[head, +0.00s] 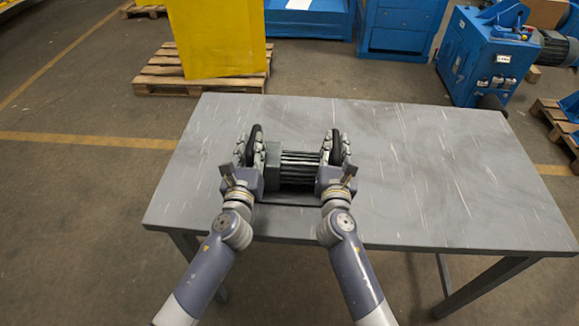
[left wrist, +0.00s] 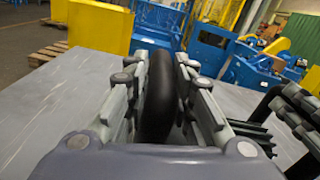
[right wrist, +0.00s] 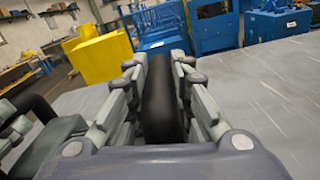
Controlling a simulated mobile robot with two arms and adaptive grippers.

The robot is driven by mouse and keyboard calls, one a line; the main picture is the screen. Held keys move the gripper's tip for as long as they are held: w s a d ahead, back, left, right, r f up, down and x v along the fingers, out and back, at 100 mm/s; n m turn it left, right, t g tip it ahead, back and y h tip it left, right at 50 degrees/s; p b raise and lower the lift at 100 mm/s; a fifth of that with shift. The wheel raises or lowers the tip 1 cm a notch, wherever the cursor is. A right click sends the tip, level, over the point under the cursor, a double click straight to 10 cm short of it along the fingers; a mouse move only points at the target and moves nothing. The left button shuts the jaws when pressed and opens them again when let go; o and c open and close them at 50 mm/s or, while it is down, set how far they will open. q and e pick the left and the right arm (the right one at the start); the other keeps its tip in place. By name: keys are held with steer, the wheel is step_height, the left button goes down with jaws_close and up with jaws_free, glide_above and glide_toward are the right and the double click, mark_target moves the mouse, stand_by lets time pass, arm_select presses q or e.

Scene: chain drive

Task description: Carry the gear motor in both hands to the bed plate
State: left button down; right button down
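The gear motor (head: 299,168), dark with a finned body and a grey-green block at its left end, is at the grey table between my grippers. I cannot tell if it rests on the top or hangs just above. It has a black handle at each end. My left gripper (head: 250,148) is shut on the left handle, which stands between its fingers in the left wrist view (left wrist: 160,95). My right gripper (head: 338,148) is shut on the right handle, also between the fingers in the right wrist view (right wrist: 162,95). I cannot make out the bed plate for certain.
The grey table (head: 440,180) is bare to the right of the motor. Behind it stand a yellow block (head: 218,38) on a wooden pallet (head: 160,78) and blue machines (head: 400,28). A blue machine with a motor (head: 485,60) stands beyond the table's back right corner.

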steer(key=shift+a, duration=0.1)
arm_select(q)
steer(key=shift+w+d+r, duration=0.1)
steer(key=shift+r, duration=0.25)
arm_select(e)
steer(key=shift+w+r, duration=0.1)
steer(key=shift+r, duration=0.2)
arm_select(q)
steer(key=shift+w, duration=0.1)
